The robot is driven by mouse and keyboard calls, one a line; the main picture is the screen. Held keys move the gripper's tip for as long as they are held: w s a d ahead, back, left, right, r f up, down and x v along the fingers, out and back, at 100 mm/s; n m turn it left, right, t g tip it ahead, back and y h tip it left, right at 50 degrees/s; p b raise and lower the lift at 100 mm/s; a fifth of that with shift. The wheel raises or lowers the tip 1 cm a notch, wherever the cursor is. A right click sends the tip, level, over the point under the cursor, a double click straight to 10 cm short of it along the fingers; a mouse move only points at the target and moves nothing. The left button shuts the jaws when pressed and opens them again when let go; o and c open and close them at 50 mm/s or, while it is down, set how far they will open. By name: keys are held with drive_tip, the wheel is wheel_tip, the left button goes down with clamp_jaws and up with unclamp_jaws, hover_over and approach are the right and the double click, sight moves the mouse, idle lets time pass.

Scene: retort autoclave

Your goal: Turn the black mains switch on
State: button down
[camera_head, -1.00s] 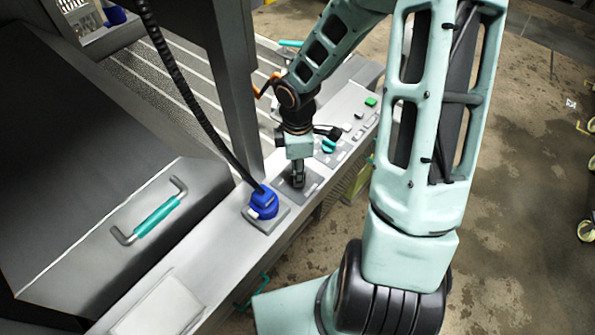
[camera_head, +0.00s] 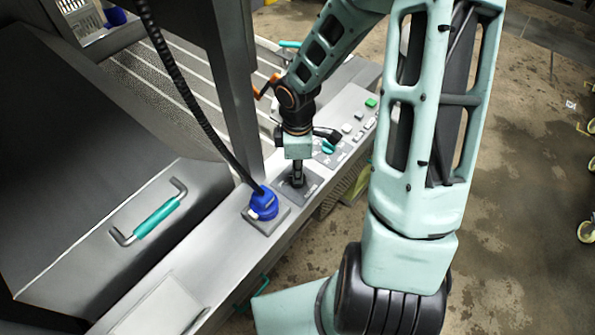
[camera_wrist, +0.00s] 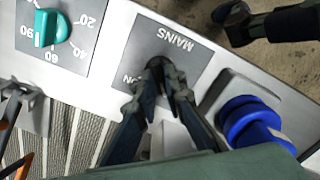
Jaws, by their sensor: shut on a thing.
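The mains switch plate (camera_head: 310,188) is a grey square on the console ledge. In the wrist view its panel (camera_wrist: 190,42) reads MAINS, with "ON" partly visible at its left. The black switch knob (camera_wrist: 156,64) sits between my fingertips and is mostly hidden by them. My gripper (camera_head: 297,182) points down at the plate. In the wrist view my gripper (camera_wrist: 162,72) is shut on the knob, its two dark fingers converging there. The knob's exact pointing direction is hard to tell.
A blue plug (camera_head: 264,204) with a black cable (camera_head: 190,105) stands just left of the plate. A teal dial (camera_wrist: 50,28) lies on the other side. A green button (camera_head: 371,102) and pale buttons sit farther along. A dark post (camera_head: 236,90) rises close behind.

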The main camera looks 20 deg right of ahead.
drive_tip(key=m+b, duration=0.1)
drive_tip(key=m, duration=0.3)
drive_tip(key=shift+f, duration=0.1)
drive_tip(key=m+b, duration=0.2)
drive_tip(key=m, duration=0.2)
drive_tip(key=shift+m, duration=0.3)
drive_tip(key=m+b, duration=0.2)
drive_tip(key=m, duration=0.2)
drive_tip(key=shift+w+m, duration=0.1)
drive_tip(key=shift+m, duration=0.2)
drive_tip(key=shift+m+b, duration=0.65)
drive_tip(key=shift+m, duration=1.15)
drive_tip(key=c, duration=2)
unclamp_jaws()
wheel_tip(320, 180, up, 12)
drive_tip(key=shift+r, duration=0.1)
